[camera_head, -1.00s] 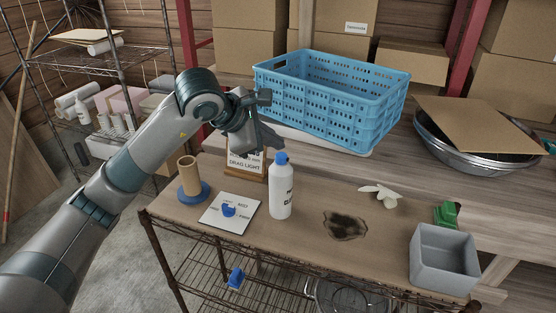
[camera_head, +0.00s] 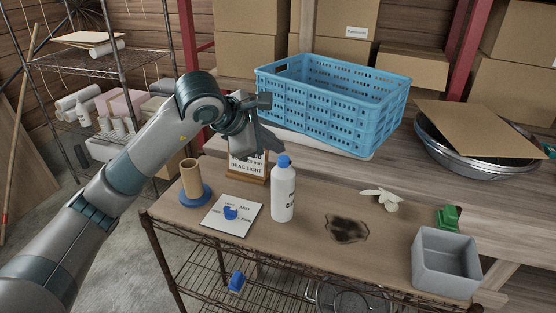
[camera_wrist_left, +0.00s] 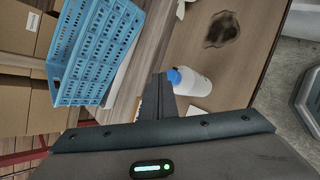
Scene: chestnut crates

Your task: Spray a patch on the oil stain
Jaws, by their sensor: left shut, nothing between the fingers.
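The oil stain (camera_head: 346,229) is a dark patch on the brown tabletop; it also shows at the top of the left wrist view (camera_wrist_left: 222,30). The white bottle (camera_head: 283,193) with a blue cap stands upright left of the stain, and in the left wrist view the bottle (camera_wrist_left: 195,83) lies just beyond the fingers. My left gripper (camera_head: 276,146) is shut and empty, above and behind the bottle's cap in the head view. I cannot tell whether it touches the cap. My right gripper is out of view.
A white card (camera_head: 231,216) with a blue piece, a cardboard tube on a blue base (camera_head: 194,194) and a sign stand left of the bottle. A pale glove-like item (camera_head: 381,198), green block (camera_head: 447,217) and grey bin (camera_head: 444,264) are right. A blue crate (camera_head: 335,105) stands behind.

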